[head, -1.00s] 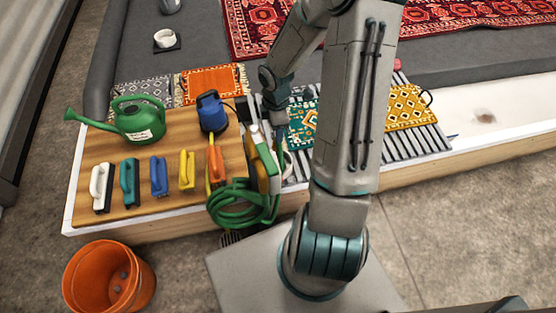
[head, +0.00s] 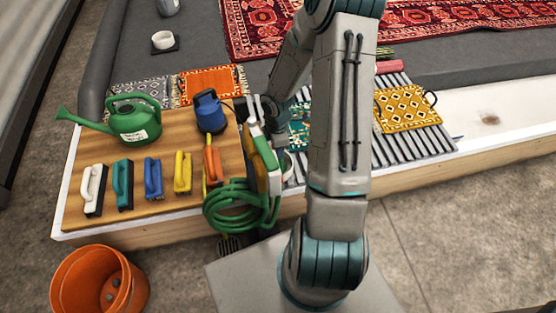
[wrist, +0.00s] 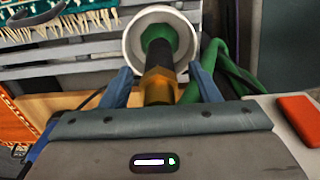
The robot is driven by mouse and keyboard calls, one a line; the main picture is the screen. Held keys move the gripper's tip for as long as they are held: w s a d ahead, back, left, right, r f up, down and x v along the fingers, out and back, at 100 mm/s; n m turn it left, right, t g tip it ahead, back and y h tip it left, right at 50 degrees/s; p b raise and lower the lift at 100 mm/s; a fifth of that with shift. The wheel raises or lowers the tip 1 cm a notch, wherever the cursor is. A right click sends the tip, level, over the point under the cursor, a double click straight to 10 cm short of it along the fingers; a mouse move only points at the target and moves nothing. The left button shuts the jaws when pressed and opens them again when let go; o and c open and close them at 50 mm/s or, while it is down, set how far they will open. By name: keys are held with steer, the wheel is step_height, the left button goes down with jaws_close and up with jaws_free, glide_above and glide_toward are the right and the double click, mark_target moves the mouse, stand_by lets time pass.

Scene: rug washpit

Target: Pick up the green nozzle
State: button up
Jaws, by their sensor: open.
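In the wrist view the green nozzle (wrist: 159,38) sits in a round white cup (wrist: 133,38), with its dark collar and brass end toward me. My gripper (wrist: 162,80) is open, with one blue-grey finger on each side of the brass and dark part. Whether either finger touches it cannot be told. In the head view the cup (head: 288,163) shows only in part beside the hose reel. The nozzle is not clear there, and my gripper is mostly hidden by the arm and reel.
A hose reel with a coiled green hose (head: 240,207) stands close left of my gripper. A wooden board (head: 150,206) holds several brushes, a green watering can (head: 133,120) and a blue pump (head: 209,112). Small rugs lie on grey slats (head: 388,150). An orange bucket (head: 75,275) is on the floor.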

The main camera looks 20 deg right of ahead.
steer(key=shift+c, duration=0.4)
steer(key=shift+r, duration=0.1)
steer(key=c, duration=1)
